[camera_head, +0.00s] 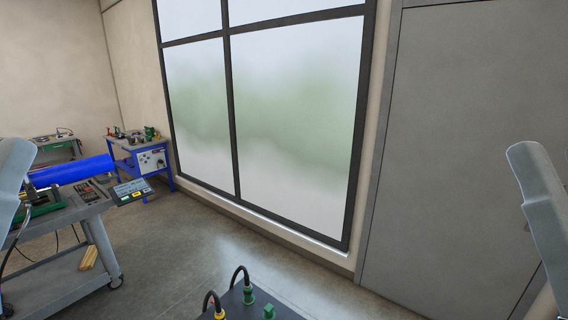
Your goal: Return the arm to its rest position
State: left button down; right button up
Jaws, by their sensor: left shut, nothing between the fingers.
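My left arm shows as a pale grey link at the left edge of the head view, in front of the grey cart (55,280). Its gripper and fingertips do not show. My right arm shows as a similar pale grey link at the right edge, in front of the grey door. Its gripper is outside the picture too. A blue pipe (72,171) lies across the top of the cart, its left part hidden behind my left arm. A control panel (132,191) with a screen sits at the cart's right end.
A blue workbench (142,159) with tools stands by the window (290,120). A dark box (252,304) with green and yellow connectors and black cables is at the bottom centre. A grey door (455,140) fills the right. Floor between cart and window is clear.

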pick_arm(q)
notch_tip(320, 180, up, 18)
jog(key=p, duration=1.4)
pick_arm(e)
notch_tip(320, 180, up, 18)
jog(key=shift+r, duration=0.2)
pick_arm(q)
jog(key=shift+r, duration=0.15)
pick_arm(e)
jog(key=shift+s, duration=0.1)
